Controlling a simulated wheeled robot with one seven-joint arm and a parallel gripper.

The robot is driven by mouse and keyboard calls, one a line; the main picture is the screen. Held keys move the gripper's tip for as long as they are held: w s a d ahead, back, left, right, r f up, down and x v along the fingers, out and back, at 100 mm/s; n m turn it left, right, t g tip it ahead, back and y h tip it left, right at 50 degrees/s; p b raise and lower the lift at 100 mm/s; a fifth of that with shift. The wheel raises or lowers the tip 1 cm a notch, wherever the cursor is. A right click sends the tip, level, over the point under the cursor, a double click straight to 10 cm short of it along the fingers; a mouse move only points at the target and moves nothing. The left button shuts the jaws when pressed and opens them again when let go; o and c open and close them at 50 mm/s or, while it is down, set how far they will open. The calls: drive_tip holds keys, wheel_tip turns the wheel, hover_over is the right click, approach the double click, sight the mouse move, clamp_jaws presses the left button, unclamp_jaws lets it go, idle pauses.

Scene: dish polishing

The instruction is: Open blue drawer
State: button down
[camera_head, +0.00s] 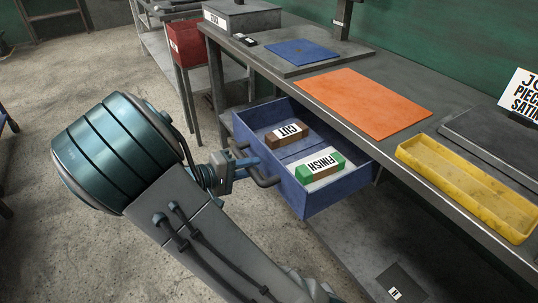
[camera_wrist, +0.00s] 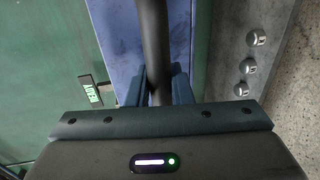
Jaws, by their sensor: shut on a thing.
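The blue drawer (camera_head: 326,190) is pulled out from under the bench. A brown block marked CUT (camera_head: 287,136) and a green-ended block marked FINISH (camera_head: 320,170) lie inside it, in separate parts. My gripper (camera_head: 252,172) is at the drawer's front, shut on the dark bar handle (camera_head: 267,181). In the wrist view the handle (camera_wrist: 153,45) runs up between the blue fingers (camera_wrist: 159,88), with the blue drawer front (camera_wrist: 119,40) behind it. The fingertips are partly hidden by the handle.
The bench top above holds an orange mat (camera_head: 364,102), a yellow tray (camera_head: 465,185) and a blue mat (camera_head: 302,52). A red box (camera_head: 187,43) hangs at the bench's far end. Open concrete floor (camera_head: 70,220) lies to the left.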

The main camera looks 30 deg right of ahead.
drive_tip(key=shift+f+v, duration=0.15)
drive_tip(key=shift+v, duration=0.65)
drive_tip(key=shift+f+v, duration=0.15)
drive_tip(key=shift+v, duration=0.6)
drive_tip(key=c, duration=1.3)
unclamp_jaws()
drive_tip(key=shift+c, duration=0.2)
drive_tip(key=shift+a, duration=0.1)
drive_tip(key=p+v, duration=0.2)
drive_tip(key=v, duration=1.1)
drive_tip(key=shift+a, duration=0.35)
